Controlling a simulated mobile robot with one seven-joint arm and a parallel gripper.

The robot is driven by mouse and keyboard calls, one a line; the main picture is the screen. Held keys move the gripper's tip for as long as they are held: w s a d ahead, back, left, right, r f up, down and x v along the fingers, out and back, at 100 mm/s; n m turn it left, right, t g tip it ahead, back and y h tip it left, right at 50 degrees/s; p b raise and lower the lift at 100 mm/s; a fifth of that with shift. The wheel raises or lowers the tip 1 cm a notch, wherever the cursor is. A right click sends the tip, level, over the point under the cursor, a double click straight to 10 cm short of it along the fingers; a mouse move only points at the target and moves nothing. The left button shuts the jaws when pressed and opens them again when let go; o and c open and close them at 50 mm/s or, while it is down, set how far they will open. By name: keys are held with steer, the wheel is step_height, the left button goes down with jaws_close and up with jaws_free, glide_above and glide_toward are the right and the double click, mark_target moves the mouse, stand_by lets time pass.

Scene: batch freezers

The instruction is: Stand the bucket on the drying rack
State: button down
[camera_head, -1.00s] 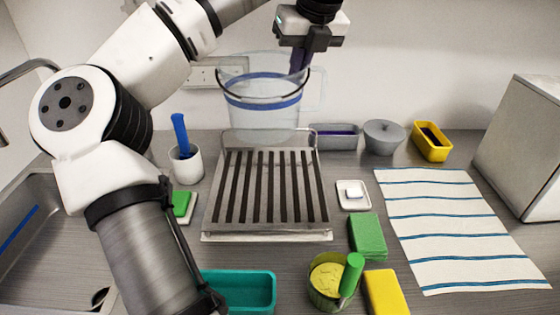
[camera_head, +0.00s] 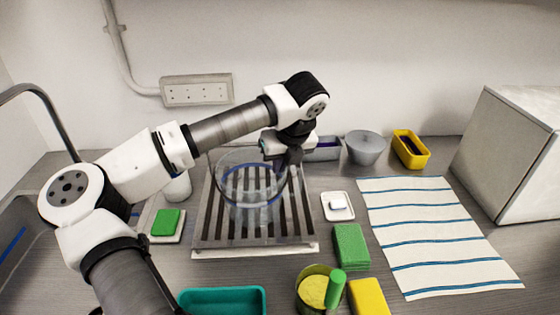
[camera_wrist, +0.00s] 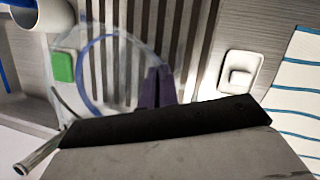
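The bucket (camera_head: 250,205) is clear, with a blue band and a dark wire handle. It is upright over the slatted drying rack (camera_head: 256,254); I cannot tell whether its base touches the slats. My gripper (camera_head: 288,162) is at the bucket's right rear rim and points down. In the wrist view the dark fingers (camera_wrist: 156,87) are close together at the wall of the clear bucket (camera_wrist: 118,60), so they look shut on its rim. Rack slats (camera_wrist: 150,35) show through and beside the bucket.
Left of the rack are a green sponge (camera_head: 165,222) on a dish and a white cup (camera_head: 178,187). Right are a soap dish (camera_head: 338,206), a green sponge (camera_head: 350,246) and a striped towel (camera_head: 435,235). A grey bowl (camera_head: 366,147) and a yellow tray (camera_head: 411,149) stand behind.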

steer(key=shift+f, duration=0.2)
steer(key=shift+f+b, duration=0.2)
steer(key=shift+b, duration=0.15)
steer(key=c, duration=1.6)
jaws_free()
steer(key=shift+r, duration=0.1)
steer(key=shift+c, duration=0.2)
steer(key=shift+r, duration=0.1)
steer(key=shift+r, duration=0.15)
steer(key=b+v, duration=0.2)
steer(key=v, duration=0.9)
steer(key=shift+s+r, duration=0.15)
steer(key=shift+r, duration=0.2)
steer(key=shift+s+d+f, duration=0.1)
